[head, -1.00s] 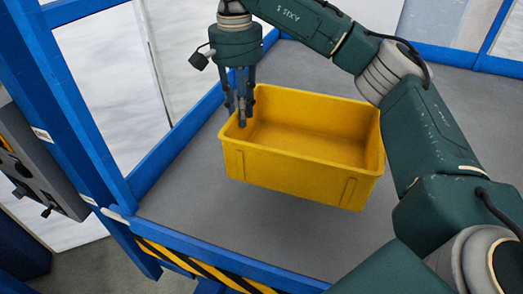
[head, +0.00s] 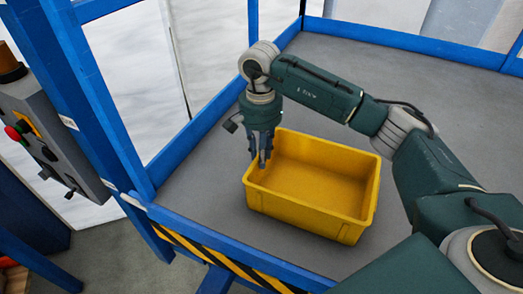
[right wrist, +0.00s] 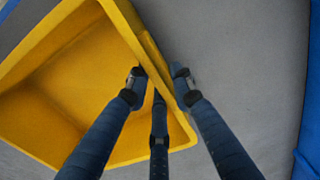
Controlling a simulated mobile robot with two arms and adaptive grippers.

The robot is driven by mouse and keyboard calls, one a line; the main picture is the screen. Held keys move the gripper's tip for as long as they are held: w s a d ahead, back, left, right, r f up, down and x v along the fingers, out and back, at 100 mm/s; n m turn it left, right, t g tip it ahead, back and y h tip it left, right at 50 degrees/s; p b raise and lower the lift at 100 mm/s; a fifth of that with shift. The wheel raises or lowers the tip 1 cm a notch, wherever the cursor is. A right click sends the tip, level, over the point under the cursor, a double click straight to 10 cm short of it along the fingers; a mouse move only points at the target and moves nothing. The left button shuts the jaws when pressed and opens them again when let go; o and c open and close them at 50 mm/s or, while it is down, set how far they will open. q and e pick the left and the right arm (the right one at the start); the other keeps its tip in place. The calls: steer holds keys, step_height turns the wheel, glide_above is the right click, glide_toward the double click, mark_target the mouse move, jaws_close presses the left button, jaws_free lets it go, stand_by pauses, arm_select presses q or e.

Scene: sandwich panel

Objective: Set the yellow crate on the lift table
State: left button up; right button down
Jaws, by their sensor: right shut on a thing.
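The yellow crate (head: 300,212) is upright and empty, over the grey top of the lift table (head: 215,190). Its underside sits at or very close to the tabletop; I cannot tell if it fully rests there. My right gripper (head: 263,163) points down at the crate's left wall, shut on the rim. In the right wrist view the fingers (right wrist: 157,78) straddle that rim, with the crate's inside (right wrist: 60,100) to the left and grey tabletop to the right. My left gripper is not in view.
Blue rails (head: 185,130) and a post (head: 95,100) edge the table at left and back. A yellow-black striped edge (head: 220,262) runs along the front. A control box with a red button (head: 14,132) hangs at left. Bare tabletop lies behind the crate.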

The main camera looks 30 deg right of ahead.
steer(key=c, duration=1.5)
jaws_free()
steer(key=shift+r, duration=0.1)
steer(key=shift+w+r+b, duration=0.1)
steer(key=shift+r+b, duration=0.2)
steer(key=shift+b, duration=0.1)
step_height(320, 180, up, 5)
steer(key=shift+a+r+b, duration=0.1)
steer(key=shift+b, duration=1.1)
steer(key=shift+r, duration=3.05)
